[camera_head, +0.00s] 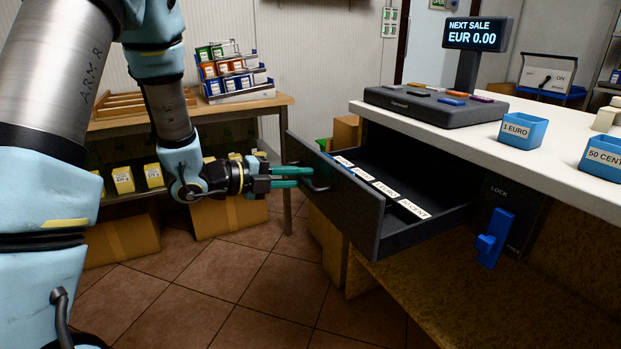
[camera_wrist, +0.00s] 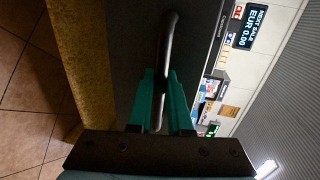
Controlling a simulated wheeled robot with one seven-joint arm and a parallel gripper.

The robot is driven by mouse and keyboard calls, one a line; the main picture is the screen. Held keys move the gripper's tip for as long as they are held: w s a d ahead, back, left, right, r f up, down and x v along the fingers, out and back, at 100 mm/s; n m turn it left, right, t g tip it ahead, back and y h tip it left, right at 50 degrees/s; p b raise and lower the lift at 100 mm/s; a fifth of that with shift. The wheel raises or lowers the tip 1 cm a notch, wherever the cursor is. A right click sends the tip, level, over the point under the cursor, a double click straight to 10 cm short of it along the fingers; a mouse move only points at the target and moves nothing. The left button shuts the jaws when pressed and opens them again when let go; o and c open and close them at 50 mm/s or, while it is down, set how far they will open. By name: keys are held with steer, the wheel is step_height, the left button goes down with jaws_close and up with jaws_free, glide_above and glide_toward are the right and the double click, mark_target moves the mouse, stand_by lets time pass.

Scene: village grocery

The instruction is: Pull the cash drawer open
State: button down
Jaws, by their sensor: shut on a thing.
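The dark grey cash drawer (camera_head: 345,212) sticks well out from under the white counter on the right in the head view. White labels along its front compartments face up, one reading a cent value. My gripper (camera_head: 298,177) has green fingers and is shut on the drawer's handle at the outer front face. In the wrist view the metal bar handle (camera_wrist: 167,70) runs between the green fingers (camera_wrist: 161,100). The drawer's front panel (camera_wrist: 128,50) fills the area behind the handle. The deep inside of the drawer is dark.
The counter (camera_head: 560,160) carries a register with a display (camera_head: 477,34) and blue coin trays (camera_head: 523,130). A blue lock lever (camera_head: 495,238) sits below it. A wooden shelf table (camera_head: 200,110) and cardboard boxes stand behind.

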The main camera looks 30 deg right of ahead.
steer(key=shift+a, duration=0.1)
steer(key=c, duration=1.1)
jaws_free()
steer(key=shift+c, duration=0.2)
steer(key=v, duration=1)
steer(key=shift+a, duration=0.4)
steer(key=shift+w, duration=0.15)
